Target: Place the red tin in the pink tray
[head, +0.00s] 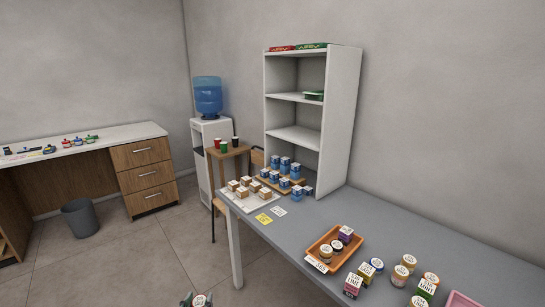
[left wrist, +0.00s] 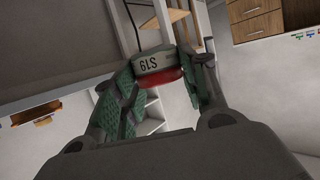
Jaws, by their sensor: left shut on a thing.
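My left gripper (head: 196,302) shows only at the bottom edge of the head view, in front of the grey table. In the left wrist view its green-padded fingers (left wrist: 160,88) are shut on the red tin (left wrist: 165,78), which has a pale lid with dark print. The tin is held in the air, clear of any surface. In the head view only the pale top of the tin (head: 200,299) shows between the fingers. The pink tray (head: 460,300) is at the bottom right of the table, mostly cut off by the frame. My right gripper is not in view.
An orange tray (head: 313,250) with a purple box and tins stands on the grey table (head: 390,222).

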